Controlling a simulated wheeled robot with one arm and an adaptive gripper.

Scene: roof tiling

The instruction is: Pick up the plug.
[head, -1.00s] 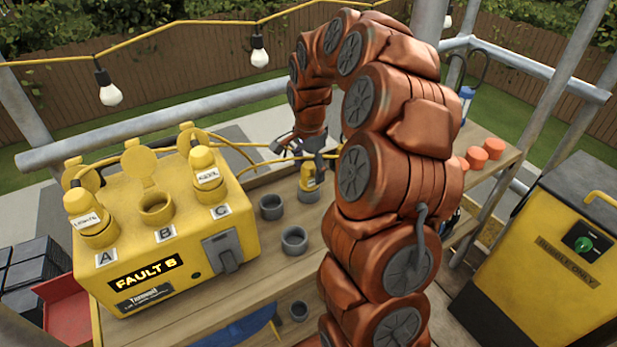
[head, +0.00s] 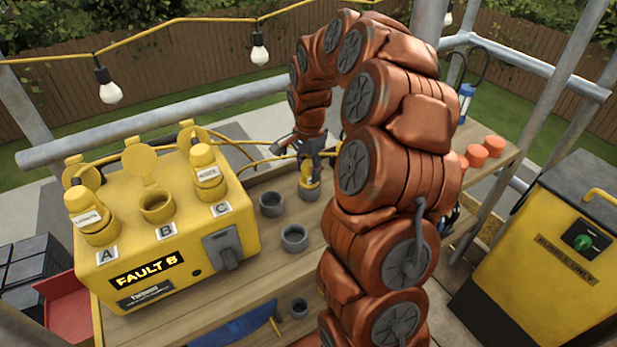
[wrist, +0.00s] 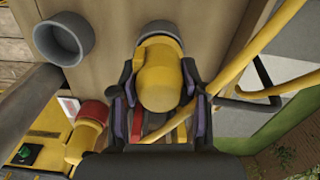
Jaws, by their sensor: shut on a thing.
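The yellow plug (head: 309,183) stands upright at the back of the wooden bench, its lower end at a grey cup. In the wrist view the plug (wrist: 160,78) lies between the two dark fingers, with a grey ring behind it. My gripper (head: 311,160) comes down on it from above and is shut on it; the gripper (wrist: 160,100) also shows in the wrist view. A yellow cable (wrist: 225,82) runs past the fingers. The arm hides part of the bench to the right.
Orange caps (head: 485,150) and a yellow machine (head: 550,260) are right.

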